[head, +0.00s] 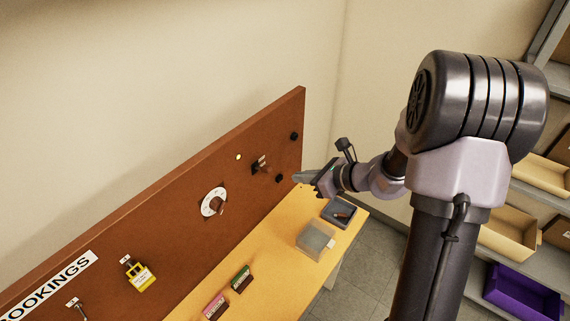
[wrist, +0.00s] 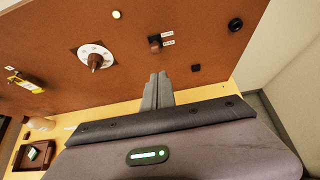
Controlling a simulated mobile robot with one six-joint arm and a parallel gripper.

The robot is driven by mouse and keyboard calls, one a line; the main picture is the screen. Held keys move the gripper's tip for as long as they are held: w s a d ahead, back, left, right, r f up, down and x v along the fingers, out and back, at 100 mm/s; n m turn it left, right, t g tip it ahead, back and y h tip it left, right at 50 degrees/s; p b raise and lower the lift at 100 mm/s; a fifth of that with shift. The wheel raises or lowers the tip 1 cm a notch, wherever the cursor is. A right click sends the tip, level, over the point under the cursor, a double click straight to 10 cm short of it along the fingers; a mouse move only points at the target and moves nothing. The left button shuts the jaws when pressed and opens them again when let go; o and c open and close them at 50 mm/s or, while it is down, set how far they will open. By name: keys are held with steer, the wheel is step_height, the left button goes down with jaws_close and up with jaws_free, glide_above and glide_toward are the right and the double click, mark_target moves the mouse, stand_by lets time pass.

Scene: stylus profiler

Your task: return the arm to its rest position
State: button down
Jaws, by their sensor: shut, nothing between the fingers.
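My gripper (head: 301,178) is at the end of my arm, on the right side of the head view. It is in the air in front of the right part of the brown upright board (head: 255,140), above the yellow table. In the wrist view my gripper (wrist: 158,88) has its two grey fingers together, with nothing between them. They point at the board below a small dark switch (wrist: 155,42) with labels. I cannot tell how far the fingertips are from the board.
The board carries a white dial (head: 212,203), dark knobs (head: 294,136) and a yellow padlock-like piece (head: 141,277). On the table (head: 275,270) stand a clear box (head: 315,238), a dark tray (head: 340,214) and small boxes (head: 240,278). Shelves with bins (head: 523,292) stand at right.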

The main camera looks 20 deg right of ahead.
steer(key=s+a+n+g+b, duration=0.4)
steer(key=s+a+n+b, duration=0.85)
steer(key=s+n, duration=0.2)
steer(key=s+d+f+n+h+b, duration=0.1)
steer(key=s+f+n+h+b, duration=0.1)
steer(key=s+n, duration=0.3)
steer(key=s+d+f+n+h+b, duration=0.1)
steer(key=s+n+h+b, duration=0.1)
steer(key=s+n+b, duration=0.2)
steer(key=s+n, duration=0.1)
steer(key=s, duration=0.2)
steer(key=shift+f+t+h+b, duration=0.3)
steer(key=shift+f+h+b, duration=0.05)
steer(key=shift+f+h, duration=0.05)
